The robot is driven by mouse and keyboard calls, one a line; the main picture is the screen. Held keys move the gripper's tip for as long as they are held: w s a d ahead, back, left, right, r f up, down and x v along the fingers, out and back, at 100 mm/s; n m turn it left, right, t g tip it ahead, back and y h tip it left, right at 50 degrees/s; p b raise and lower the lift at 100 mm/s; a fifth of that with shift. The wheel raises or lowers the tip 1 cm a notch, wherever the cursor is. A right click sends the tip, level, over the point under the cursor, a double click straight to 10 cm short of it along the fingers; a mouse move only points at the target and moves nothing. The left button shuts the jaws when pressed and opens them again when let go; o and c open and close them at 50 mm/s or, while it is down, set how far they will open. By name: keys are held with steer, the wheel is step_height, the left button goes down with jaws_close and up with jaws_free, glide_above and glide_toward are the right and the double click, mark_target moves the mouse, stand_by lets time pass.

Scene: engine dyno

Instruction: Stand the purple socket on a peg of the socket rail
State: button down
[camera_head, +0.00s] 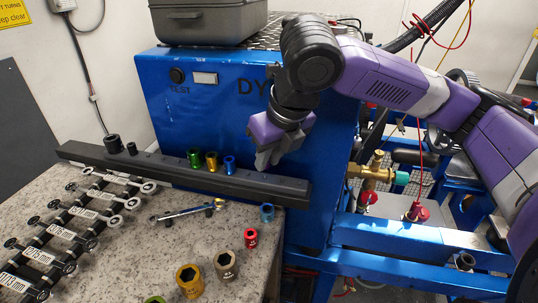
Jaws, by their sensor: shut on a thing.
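The socket rail (165,165) is a long black bar along the back of the bench. On it stand a black socket (113,143), a small black piece (132,148), and green (194,158), gold (211,161) and blue (230,165) sockets. My gripper (265,161) points down just above the rail, right of the blue socket. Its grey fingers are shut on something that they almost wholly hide. I take it to be the purple socket, as none shows elsewhere. I cannot tell whether it touches the rail or a peg.
Loose sockets stand on the speckled bench: blue (267,213), red (251,238), tan (226,264), gold (189,280) and green (155,299). A ratchet (190,211) lies before the rail. Black-and-chrome tools (75,225) fill the left. The blue dyno cabinet (190,110) rises behind the rail.

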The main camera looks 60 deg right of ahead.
steer(key=shift+f, duration=0.35)
steer(key=shift+f+b, duration=0.85)
steer(key=shift+f, duration=0.3)
stand_by(0.8)
steer(key=c, duration=1.2)
jaws_free()
steer(key=p+v, duration=0.1)
steer(key=v, duration=0.7)
steer(key=shift+f, duration=0.1)
